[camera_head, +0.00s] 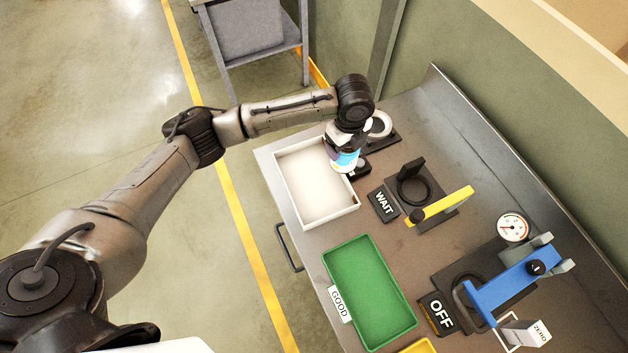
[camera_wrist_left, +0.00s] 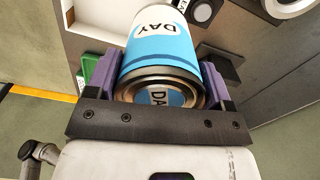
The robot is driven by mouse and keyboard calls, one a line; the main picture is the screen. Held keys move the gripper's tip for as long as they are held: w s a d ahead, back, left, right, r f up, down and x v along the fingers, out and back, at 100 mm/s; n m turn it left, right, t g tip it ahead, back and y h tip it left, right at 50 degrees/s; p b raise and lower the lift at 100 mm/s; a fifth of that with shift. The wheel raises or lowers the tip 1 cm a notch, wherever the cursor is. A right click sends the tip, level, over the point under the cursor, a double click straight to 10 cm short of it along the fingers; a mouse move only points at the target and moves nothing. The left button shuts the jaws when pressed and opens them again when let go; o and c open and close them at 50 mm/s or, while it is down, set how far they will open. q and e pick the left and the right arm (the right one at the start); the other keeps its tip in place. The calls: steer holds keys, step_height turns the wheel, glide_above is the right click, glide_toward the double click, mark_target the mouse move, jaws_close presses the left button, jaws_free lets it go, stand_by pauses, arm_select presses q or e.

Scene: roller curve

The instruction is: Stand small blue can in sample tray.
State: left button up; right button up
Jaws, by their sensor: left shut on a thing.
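The small blue can (camera_head: 346,160), with a white band and the word DAY, is in my left gripper (camera_head: 345,150) above the right edge of the white tray (camera_head: 333,219). In the left wrist view the can (camera_wrist_left: 160,52) sits between the two purple fingers of the left gripper (camera_wrist_left: 157,82), and its metal end faces the camera. The white tray looks empty; no label shows on it, so I cannot tell for sure that it is the sample tray. The can's exact height is unclear. My right gripper is not in view.
A black WAIT sign (camera_head: 384,203) and a yellow-armed fixture (camera_head: 440,205) stand right of the tray. An empty green GOOD tray (camera_head: 369,292) lies nearer. A blue clamp (camera_head: 510,287), a dial gauge (camera_head: 513,227) and an OFF sign (camera_head: 440,314) are at the right.

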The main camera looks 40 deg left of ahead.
arm_select(q)
steer(key=shift+a+f+m, duration=0.2)
steer(key=shift+f+m, duration=0.05)
steer(key=shift+m, duration=0.05)
steer(key=shift+s+a+f+p, duration=0.2)
steer(key=shift+s+a+f, duration=0.15)
steer(key=shift+a+f, duration=1.5)
steer(key=shift+s+a+f+p, duration=0.15)
steer(key=shift+s+a+f, duration=0.25)
steer(key=shift+a+f, duration=1.45)
steer(key=shift+s+a+f+p, duration=0.2)
steer(key=shift+s+a+f, duration=0.15)
steer(key=shift+a+f, duration=1.5)
steer(key=shift+f, duration=0.15)
steer(key=o, duration=1)
